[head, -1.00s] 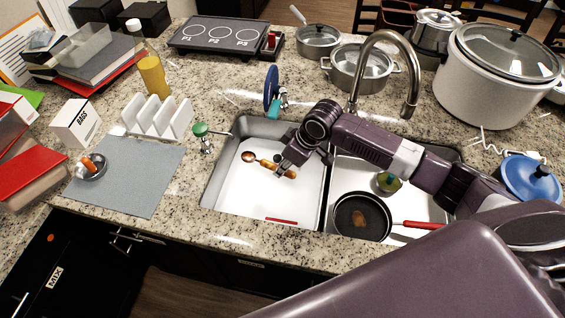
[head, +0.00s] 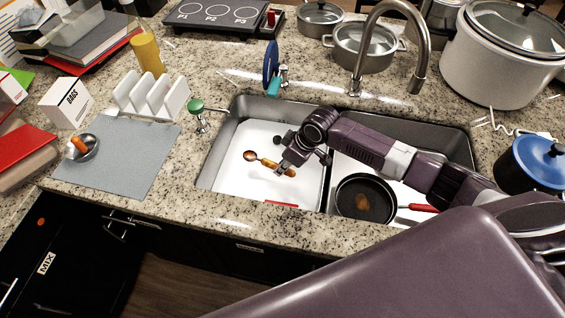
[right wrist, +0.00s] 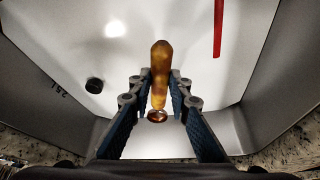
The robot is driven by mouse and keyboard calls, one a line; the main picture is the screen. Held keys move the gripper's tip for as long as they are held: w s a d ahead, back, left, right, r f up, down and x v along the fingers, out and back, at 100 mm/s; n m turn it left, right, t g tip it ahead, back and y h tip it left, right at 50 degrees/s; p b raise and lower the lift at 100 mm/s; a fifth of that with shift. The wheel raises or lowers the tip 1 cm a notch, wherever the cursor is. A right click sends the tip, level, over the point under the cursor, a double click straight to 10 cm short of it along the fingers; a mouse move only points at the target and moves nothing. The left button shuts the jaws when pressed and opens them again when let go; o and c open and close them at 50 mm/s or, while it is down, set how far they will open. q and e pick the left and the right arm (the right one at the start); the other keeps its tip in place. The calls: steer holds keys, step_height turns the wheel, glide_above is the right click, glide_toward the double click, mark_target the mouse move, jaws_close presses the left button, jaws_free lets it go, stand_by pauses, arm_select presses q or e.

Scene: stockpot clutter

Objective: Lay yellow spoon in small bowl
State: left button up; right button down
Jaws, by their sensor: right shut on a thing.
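The spoon (head: 267,162), with an amber-yellow handle and a coppery bowl, is low in the left sink basin, its bowl end pointing left. My right gripper (head: 287,166) is over its handle. In the right wrist view the spoon handle (right wrist: 160,65) lies between the two fingers of my right gripper (right wrist: 160,82), which is shut on it. I cannot tell whether the spoon still touches the basin floor. The small metal bowl (head: 93,150) stands on the grey mat at the left, with an orange thing inside. My left gripper is out of view.
A red utensil (head: 281,203) lies near the left basin's front wall. A black pan (head: 362,190) is in the right basin under my arm. The tall faucet (head: 357,65) stands behind.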

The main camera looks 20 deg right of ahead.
steer(key=shift+f+b, duration=1.55)
steer(key=shift+f, duration=1.45)
steer(key=c, duration=1.7)
jaws_free()
steer(key=shift+r, duration=0.1)
steer(key=v, duration=1.1)
steer(key=shift+d+r, duration=0.1)
steer(key=shift+r, duration=0.3)
